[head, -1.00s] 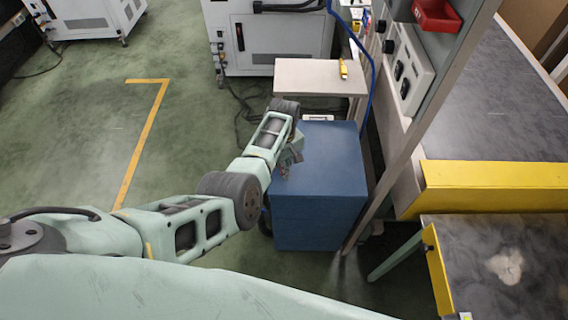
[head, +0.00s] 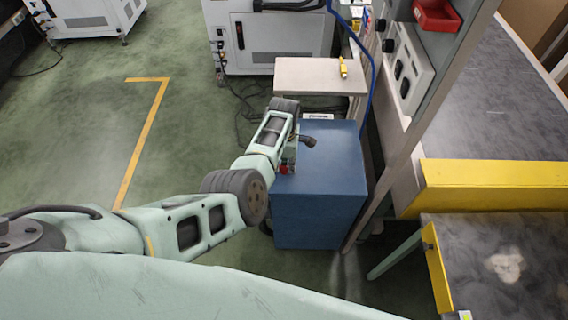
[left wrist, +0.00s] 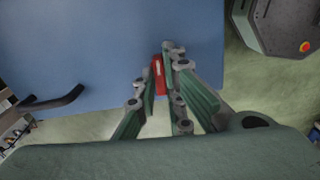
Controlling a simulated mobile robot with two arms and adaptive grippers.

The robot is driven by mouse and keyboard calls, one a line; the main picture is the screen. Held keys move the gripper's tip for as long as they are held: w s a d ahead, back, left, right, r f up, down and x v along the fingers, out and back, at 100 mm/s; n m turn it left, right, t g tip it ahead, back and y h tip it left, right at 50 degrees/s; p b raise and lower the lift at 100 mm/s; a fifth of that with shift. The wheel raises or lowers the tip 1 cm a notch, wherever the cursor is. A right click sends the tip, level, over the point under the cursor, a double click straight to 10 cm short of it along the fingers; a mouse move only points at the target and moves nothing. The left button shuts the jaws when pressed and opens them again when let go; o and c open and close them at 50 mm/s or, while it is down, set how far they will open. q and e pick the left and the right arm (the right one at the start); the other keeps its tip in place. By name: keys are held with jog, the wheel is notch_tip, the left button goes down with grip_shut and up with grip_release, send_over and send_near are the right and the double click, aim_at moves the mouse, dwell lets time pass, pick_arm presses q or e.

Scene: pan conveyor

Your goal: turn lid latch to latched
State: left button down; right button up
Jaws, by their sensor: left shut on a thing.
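The blue box (head: 335,185) stands on the floor, its flat top lid facing up. A small red piece (head: 285,169), apparently the lid latch, shows at the box's left edge. It also shows in the left wrist view as a red bar (left wrist: 159,76) between the fingertips. My left gripper (head: 290,160) is at that edge, shut on the red piece, with its fingers partly hidden by the arm in the head view. A dark bent lever or handle (head: 308,141) shows over the lid; its attachment is unclear. It also shows in the left wrist view (left wrist: 52,101). My right gripper is not in view.
A pale table (head: 310,75) with a small yellow object (head: 343,68) stands behind the box. A grey post and panel (head: 408,70) rise close on the right, beside a yellow-edged conveyor (head: 490,185). Open green floor (head: 190,130) lies to the left.

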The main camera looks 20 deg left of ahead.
aim_at(284, 166)
pick_arm(q)
jog(key=shift+n, duration=0.6)
jog(key=c, duration=1.8)
grip_release()
jog(key=shift+c, duration=0.2)
jog(key=shift+r, duration=3.75)
